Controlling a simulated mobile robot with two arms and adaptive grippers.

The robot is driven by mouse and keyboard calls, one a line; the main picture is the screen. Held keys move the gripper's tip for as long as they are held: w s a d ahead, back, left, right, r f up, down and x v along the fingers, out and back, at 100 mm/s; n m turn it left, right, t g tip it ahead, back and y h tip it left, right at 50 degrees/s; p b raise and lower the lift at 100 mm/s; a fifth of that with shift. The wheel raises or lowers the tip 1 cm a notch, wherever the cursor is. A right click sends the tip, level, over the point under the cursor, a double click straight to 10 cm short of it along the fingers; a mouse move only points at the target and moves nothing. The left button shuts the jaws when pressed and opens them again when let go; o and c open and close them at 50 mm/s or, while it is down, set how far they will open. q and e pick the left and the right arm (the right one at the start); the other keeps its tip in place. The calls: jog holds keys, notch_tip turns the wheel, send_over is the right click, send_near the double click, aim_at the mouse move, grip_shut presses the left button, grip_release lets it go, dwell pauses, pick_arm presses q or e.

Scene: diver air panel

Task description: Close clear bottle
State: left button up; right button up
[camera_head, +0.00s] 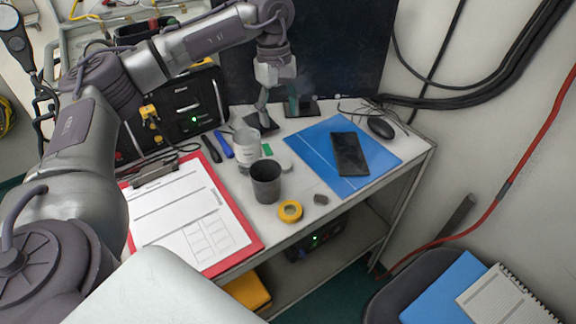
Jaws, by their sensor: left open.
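The clear bottle (246,150) appears to be the pale see-through container with a whitish label, upright near the middle of the table. Its top looks open, though it is too small to be sure. A pale round piece (284,162), possibly its lid, lies to its right, partly hidden behind the dark grey cup. My left gripper (278,108) points down just behind and to the right of the bottle. Its fingers are apart, with nothing clearly between them. My right gripper is not in view.
A dark cup (266,184) stands in front of the bottle, near yellow tape (290,211). A red clipboard (252,226) lies left; a blue mat (369,180) with a black phone (350,153) lies right. Pens (222,144) lie left of the bottle. A dark monitor stands behind.

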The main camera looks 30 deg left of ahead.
pick_arm(q)
jog(key=shift+f, duration=0.1)
send_over(285, 164)
jog(key=f, duration=0.5)
jog(key=a+f+p, duration=0.1)
jog(key=f, duration=0.1)
jog(key=shift+w+f, duration=0.2)
jog(key=shift+f, duration=0.05)
jog(key=shift+d+f, duration=0.1)
jog(key=shift+f, duration=0.2)
jog(key=f, duration=0.5)
jog(key=shift+s+d+f, duration=0.15)
jog(key=shift+d+f, duration=0.1)
jog(key=shift+d, duration=0.05)
jog(key=c, duration=0.8)
